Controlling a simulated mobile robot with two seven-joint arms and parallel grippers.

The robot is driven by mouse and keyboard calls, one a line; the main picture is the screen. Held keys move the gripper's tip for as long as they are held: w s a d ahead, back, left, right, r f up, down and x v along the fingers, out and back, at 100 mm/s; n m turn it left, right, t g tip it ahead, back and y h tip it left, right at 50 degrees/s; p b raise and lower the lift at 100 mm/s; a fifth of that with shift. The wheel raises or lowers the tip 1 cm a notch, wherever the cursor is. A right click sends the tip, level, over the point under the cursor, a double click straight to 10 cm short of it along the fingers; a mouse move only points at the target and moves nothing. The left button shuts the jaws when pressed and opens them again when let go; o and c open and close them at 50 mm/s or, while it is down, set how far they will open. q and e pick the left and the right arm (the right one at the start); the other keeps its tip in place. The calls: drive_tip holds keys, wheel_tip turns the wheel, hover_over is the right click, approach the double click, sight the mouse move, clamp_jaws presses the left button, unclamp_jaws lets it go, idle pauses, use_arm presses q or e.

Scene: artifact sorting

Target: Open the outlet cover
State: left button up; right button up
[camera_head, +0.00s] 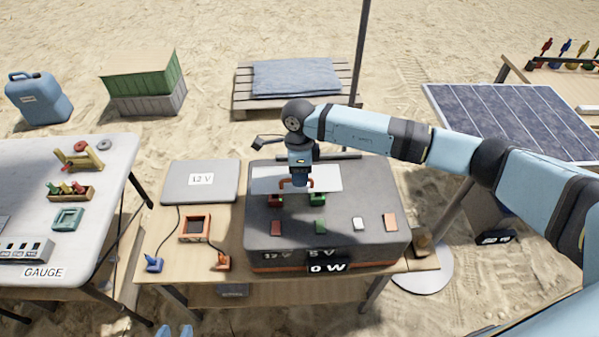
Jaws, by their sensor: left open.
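The dark grey power box (345,228) stands on the wooden table, with "12 V", "5 V" and "0 W" on its front. A pale flat outlet cover (328,179) sits at its back part, with an orange handle (284,184) in its middle. Red (275,201) and green (318,199) outlets show at its front edge. I cannot tell how far the cover is raised. My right gripper (297,181) points down at the handle; its fingers are mostly hidden, so its grip is unclear. My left gripper (175,331) is open and empty at the bottom edge, before the table.
A grey "12 V" case (201,181), an orange-framed device (195,226), and blue (154,263) and orange (221,261) plugs lie left of the box. A white gauge table (105,190) stands left, a solar panel (510,115) right.

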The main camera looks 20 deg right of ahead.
clamp_jaws()
use_arm(q)
drive_tip(key=shift+f, duration=0.2)
use_arm(e)
drive_tip(key=shift+w+r, duration=0.1)
drive_tip(key=shift+w, duration=0.05)
